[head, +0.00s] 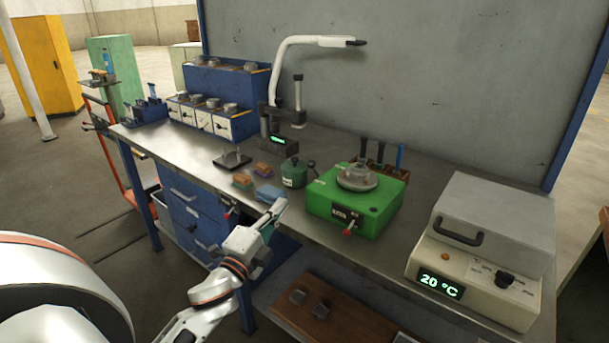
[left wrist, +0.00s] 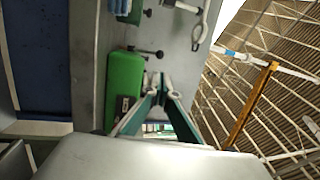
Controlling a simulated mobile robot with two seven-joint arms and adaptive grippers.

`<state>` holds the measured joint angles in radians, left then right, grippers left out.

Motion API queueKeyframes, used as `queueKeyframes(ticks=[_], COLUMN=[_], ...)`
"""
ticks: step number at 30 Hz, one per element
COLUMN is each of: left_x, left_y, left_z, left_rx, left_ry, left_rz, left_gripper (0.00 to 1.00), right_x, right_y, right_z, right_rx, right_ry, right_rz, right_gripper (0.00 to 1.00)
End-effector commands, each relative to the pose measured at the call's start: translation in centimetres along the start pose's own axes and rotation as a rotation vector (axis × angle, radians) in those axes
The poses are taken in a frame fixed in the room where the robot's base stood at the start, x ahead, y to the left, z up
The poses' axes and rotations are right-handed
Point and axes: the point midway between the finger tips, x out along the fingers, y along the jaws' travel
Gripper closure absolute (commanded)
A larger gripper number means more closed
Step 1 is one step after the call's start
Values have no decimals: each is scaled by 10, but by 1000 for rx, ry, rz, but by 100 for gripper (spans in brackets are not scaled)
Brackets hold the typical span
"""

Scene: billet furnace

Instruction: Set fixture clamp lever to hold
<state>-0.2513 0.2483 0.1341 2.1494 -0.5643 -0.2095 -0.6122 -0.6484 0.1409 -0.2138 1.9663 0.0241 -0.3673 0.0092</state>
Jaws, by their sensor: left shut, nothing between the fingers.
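A small black plate with a red-tipped lever (head: 229,212) is at the front edge of the bench, left of my left gripper. A second red-knobbed lever (head: 349,230) is on the front of the green machine (head: 378,213). I cannot read which is the clamp lever or its marked settings. My left gripper (head: 279,206) is at the bench's front edge, between the two levers and apart from both. It is shut and empty. In the left wrist view the fingertips (left wrist: 168,92) meet near a green box (left wrist: 123,88). My right gripper is not in view.
On the bench (head: 330,152) stand coloured blocks (head: 254,174), a green pot (head: 294,173) and a small black stand (head: 233,159). A furnace (head: 482,250) reading 20 °C is at the right. Blue drawers (head: 190,207) are below the bench at left.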

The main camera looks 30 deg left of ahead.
Motion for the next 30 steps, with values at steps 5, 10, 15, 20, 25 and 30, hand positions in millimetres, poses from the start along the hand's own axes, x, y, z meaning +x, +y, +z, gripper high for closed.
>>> queueKeyframes(ticks=[5,10,15,20,25,30], left_x=[6,30,64,94,121,136], left_y=[-1,-2,-2,-1,-1,1], left_z=[0,0,0,0,0,0], left_rx=[0,-1,0,-1,-1,-1], left_ry=[0,1,0,-1,-1,0], left_rz=[-1,-3,-2,-1,0,1], left_gripper=[100,100,100,100,100,100], right_x=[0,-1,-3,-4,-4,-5], right_y=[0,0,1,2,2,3], right_z=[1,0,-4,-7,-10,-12], right_rx=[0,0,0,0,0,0], right_ry=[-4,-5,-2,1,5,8], right_rz=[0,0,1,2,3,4], right_gripper=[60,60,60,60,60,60])
